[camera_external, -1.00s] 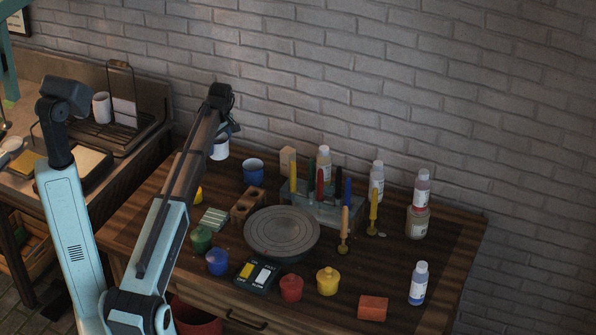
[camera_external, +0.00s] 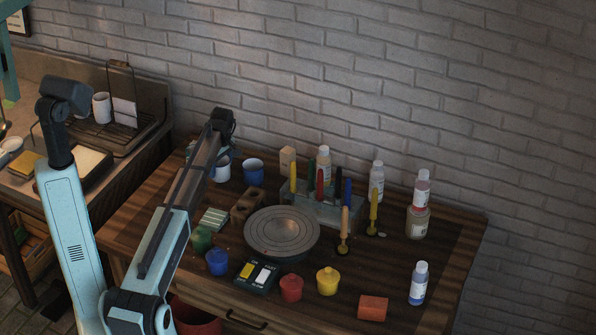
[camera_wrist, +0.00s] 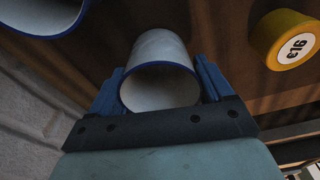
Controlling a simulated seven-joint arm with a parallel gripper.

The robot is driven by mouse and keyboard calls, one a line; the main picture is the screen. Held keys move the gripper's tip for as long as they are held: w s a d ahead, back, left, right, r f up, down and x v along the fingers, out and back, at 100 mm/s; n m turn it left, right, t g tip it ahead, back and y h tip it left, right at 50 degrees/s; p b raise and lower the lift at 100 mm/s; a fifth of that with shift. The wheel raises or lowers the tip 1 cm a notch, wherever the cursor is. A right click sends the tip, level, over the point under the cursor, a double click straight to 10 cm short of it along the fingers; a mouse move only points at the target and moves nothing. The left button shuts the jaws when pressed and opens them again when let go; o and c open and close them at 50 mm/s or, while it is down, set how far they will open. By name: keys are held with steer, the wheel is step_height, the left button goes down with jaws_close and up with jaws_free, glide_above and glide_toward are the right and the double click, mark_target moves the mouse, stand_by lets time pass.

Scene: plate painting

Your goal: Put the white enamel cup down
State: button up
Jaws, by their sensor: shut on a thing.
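The white enamel cup with a blue rim (camera_wrist: 158,88) is between the two blue fingers of my gripper (camera_wrist: 160,92) in the wrist view. My gripper is shut on it. In the external view the cup (camera_external: 222,172) shows partly behind my arm, at the back left of the wooden table, low near the tabletop. I cannot tell whether its base touches the wood.
A brown brick with holes (camera_external: 247,204) and a green striped block (camera_external: 213,219) lie in front. A grey turntable (camera_external: 282,232) stands mid-table. The brick wall is close behind.

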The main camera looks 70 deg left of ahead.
steer(key=shift+f, duration=0.1)
steer(key=o, duration=1.1)
step_height(320, 180, up, 12)
steer(key=d, duration=0.1)
steer(key=shift+w, duration=0.4)
steer(key=shift+w+d, duration=0.1)
steer(key=shift+d, duration=0.05)
